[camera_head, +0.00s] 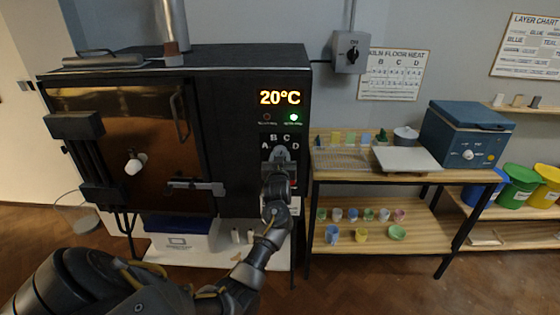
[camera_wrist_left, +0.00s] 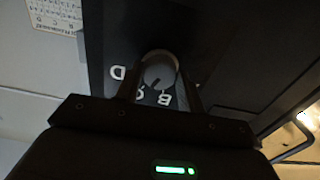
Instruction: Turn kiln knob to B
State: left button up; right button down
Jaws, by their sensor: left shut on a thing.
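The kiln (camera_head: 236,90) is a black cabinet with a bronze door at left. Its grey knob (camera_head: 279,154) sits on the front panel below the 20°C display, with letters A, B, C and D around it. My left gripper (camera_head: 278,163) is at the knob, its fingers on either side. In the left wrist view the knob (camera_wrist_left: 159,70) is between the fingers, with the letters upside down. A dark mark on the knob points roughly towards B and C; I cannot tell which exactly. The A is hidden there. My right gripper is out of view.
A wall switch box (camera_head: 350,52) is right of the kiln. A wooden shelf table (camera_head: 440,238) with small cups, a white board (camera_head: 407,160) and a blue device (camera_head: 466,137) stands close on the right. A white box (camera_head: 180,240) is under the kiln.

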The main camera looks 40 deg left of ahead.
pick_arm(q)
jog(key=shift+r+n+b, duration=0.1)
jog(key=shift+n+b, duration=1.4)
jog(key=shift+n, duration=2.7)
jog(key=shift+r, duration=0.1)
jog(key=o, duration=1)
jog(key=shift+w, duration=0.1)
jog(key=shift+c, duration=0.2)
